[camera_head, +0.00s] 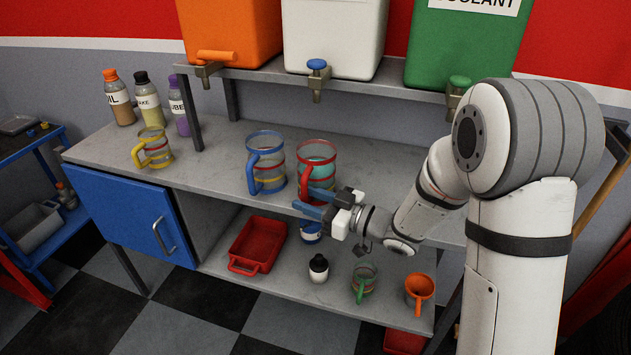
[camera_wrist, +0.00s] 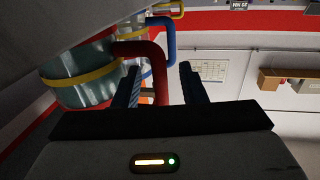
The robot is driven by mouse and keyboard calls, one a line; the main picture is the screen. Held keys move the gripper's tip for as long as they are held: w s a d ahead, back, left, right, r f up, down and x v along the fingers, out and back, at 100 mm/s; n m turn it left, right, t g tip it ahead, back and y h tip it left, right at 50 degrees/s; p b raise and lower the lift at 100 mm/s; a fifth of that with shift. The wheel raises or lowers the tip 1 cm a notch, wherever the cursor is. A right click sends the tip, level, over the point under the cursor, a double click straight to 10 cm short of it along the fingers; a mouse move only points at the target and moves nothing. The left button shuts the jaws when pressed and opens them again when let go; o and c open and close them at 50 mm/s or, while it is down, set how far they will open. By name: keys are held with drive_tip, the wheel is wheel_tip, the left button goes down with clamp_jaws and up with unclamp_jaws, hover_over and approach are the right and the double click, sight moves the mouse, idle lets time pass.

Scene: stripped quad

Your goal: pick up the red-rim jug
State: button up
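The red-rim jug (camera_head: 318,160) stands upright on the upper bench surface. It is clear, with a red rim and handle and a teal upper part. Its clear body (camera_wrist: 80,80) and yellow band fill the left of the wrist view. My gripper (camera_head: 311,203) is at the jug's front, on the handle side. In the wrist view my gripper (camera_wrist: 161,82) has its blue fingers apart. The red handle (camera_wrist: 158,65) shows between them, closer to the left finger, with a gap to the right one. The handle's lower part is hidden behind the gripper body.
A blue-rim jug (camera_head: 266,165) stands close on the left. A yellow-rim jug (camera_head: 154,148) is further left by several bottles. Dispensers with taps (camera_head: 317,75) overhang behind. The lower shelf holds a red tray (camera_head: 246,266), a green-handled jug (camera_head: 364,280) and an orange cup (camera_head: 419,290).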

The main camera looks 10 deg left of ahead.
drive_tip(key=shift+x, duration=0.85)
drive_tip(key=shift+c, duration=0.2)
clamp_jaws()
drive_tip(key=shift+r, duration=0.1)
